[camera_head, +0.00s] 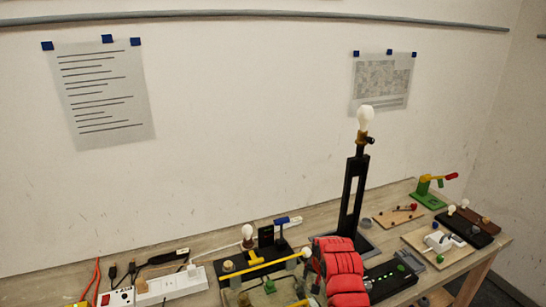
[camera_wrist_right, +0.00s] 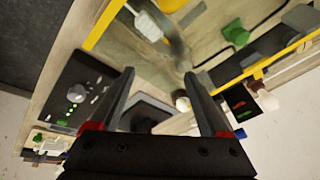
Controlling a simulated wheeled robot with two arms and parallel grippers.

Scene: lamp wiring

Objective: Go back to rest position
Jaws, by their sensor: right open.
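My right arm's red links (camera_head: 340,270) stand at the front middle of the bench in the head view. My right gripper (camera_wrist_right: 159,74) shows in the wrist view with its two dark fingers well apart and nothing held between them. It hangs over the bench; its fingers are not clear in the head view. A tall black lamp stand (camera_head: 352,195) with a lit-looking white bulb (camera_head: 366,117) on top rises upright just behind my right arm. My left gripper is in neither view.
A white power strip (camera_head: 172,287) and cables lie at left. A black panel with green buttons (camera_head: 393,276) is right of my arm. A green stand (camera_head: 426,192) and boards with bulbs (camera_head: 437,243) fill the right end. The wall behind holds two sheets.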

